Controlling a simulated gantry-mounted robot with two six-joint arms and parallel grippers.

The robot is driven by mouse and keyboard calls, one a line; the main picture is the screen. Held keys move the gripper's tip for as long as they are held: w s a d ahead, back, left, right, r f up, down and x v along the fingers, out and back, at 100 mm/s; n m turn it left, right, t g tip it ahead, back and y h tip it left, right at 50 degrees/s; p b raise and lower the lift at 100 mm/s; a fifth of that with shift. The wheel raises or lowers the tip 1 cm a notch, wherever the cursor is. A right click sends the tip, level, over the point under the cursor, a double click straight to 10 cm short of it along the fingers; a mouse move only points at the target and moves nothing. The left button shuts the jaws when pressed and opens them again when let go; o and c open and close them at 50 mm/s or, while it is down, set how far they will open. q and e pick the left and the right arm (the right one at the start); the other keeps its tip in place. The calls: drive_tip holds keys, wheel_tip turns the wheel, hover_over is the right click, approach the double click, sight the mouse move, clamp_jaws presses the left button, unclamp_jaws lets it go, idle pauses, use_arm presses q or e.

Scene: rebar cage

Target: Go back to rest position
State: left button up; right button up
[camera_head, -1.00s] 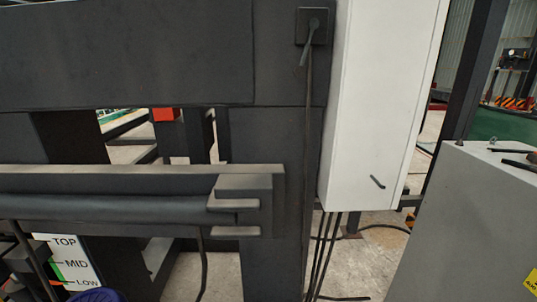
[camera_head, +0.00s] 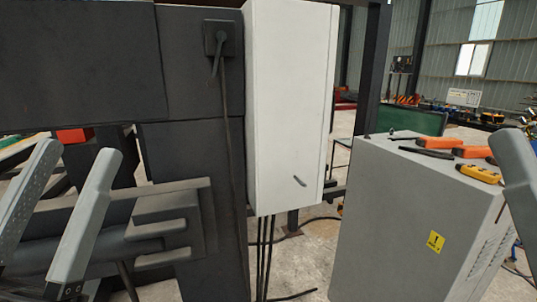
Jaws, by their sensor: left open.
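My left gripper (camera_head: 76,160) shows at the lower left as two light grey fingers. They point up, stand well apart and have nothing between them. They are in front of a dark machine. A single light grey part at the right edge looks like a finger of my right gripper (camera_head: 514,165). The rest of that gripper is outside the view, so its opening cannot be told.
The dark machine (camera_head: 80,65) fills the left, with a white cabinet (camera_head: 290,100) on its side and cables below. A grey cabinet (camera_head: 400,220) stands at the right, with orange tools (camera_head: 473,152) and a yellow controller (camera_head: 480,174) on top. Floor shows between the cabinets.

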use_arm(q)
drive_tip(key=s+a+r+n+t+y, duration=0.1)
drive_tip(key=s+r+n+y, duration=0.1)
drive_tip(key=s+r+n, duration=0.15)
wheel_tip(320, 180, up, 33)
drive_tip(key=p, duration=3.4)
drive_tip(key=shift+w+a+r+y+p, duration=0.15)
drive_tip(key=shift+a+r+y+p, duration=0.1)
drive_tip(key=shift+y+p, duration=0.15)
